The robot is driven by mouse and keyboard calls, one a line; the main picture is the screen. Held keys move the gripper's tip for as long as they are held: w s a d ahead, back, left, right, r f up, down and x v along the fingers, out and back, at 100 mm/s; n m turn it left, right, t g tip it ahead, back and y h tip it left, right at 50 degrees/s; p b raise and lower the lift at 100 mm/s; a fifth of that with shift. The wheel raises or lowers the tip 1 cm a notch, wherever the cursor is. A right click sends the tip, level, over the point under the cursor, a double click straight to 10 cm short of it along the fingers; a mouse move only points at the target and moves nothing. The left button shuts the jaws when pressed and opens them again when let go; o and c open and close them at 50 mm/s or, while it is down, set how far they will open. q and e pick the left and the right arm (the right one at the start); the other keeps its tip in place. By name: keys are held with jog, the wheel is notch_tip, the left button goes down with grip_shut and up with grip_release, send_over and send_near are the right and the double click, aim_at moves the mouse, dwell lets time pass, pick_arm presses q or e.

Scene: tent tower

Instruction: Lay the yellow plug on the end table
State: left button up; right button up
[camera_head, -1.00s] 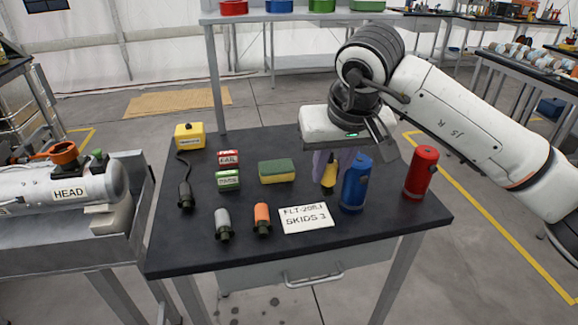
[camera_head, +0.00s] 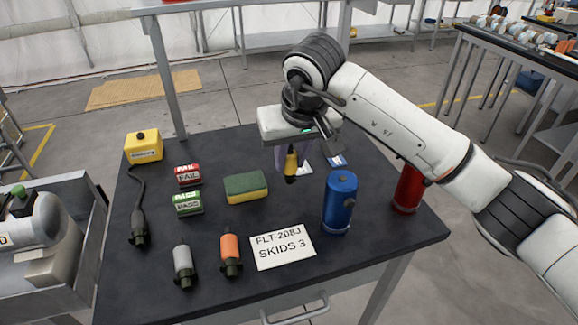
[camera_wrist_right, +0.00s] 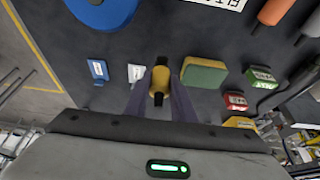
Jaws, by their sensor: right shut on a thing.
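The yellow plug (camera_head: 290,163), with a dark end, is between the fingers of my right gripper (camera_head: 288,158). It appears raised above the dark-topped table (camera_head: 205,310). In the right wrist view the yellow plug (camera_wrist_right: 160,78) sits between the two purple-grey fingers of the right gripper (camera_wrist_right: 160,92), which are shut on it. I cannot tell from these views which table is the end table. My left gripper is not in view.
Near the plug are a sponge (camera_head: 246,187), a blue cylinder (camera_head: 340,203) and a red cylinder (camera_head: 408,188). An orange plug (camera_head: 230,255), a grey plug (camera_head: 183,266) and a sign (camera_head: 283,246) lie in front. Another table (camera_head: 500,40) stands at the back right.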

jog(key=shift+f, duration=1.45)
jog(key=o, duration=1.1)
jog(key=shift+c, duration=0.2)
jog(key=shift+r, duration=0.3)
jog(key=v, duration=1.1)
jog(key=shift+r+b, duration=0.3)
jog(key=shift+b, duration=0.05)
jog(key=shift+s, duration=0.15)
